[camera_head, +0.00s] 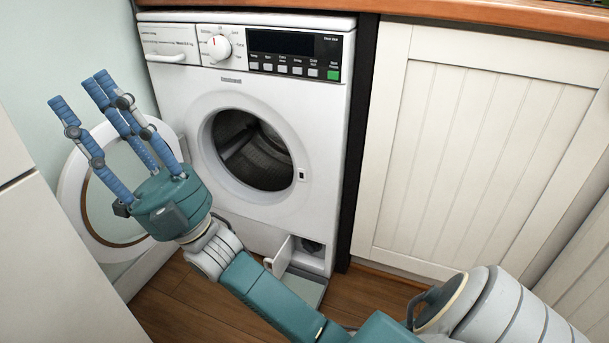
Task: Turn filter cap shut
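The filter cap (311,246) is a small dark round shape inside the open compartment at the lower right of the washing machine (325,160). It is too small and shaded to tell how far it is turned. The compartment's white flap (281,257) stands open at its left side. My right gripper (80,90) is at the left, in front of the machine's open door, well away from the cap. Its blue fingers point up, spread and empty. My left gripper is not in view.
The machine's round door (75,195) is swung open to the left, partly behind my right gripper. A grey tray (305,290) lies below the filter compartment. A white cupboard (470,150) stands at the right. My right arm crosses in front of the wooden floor (195,305).

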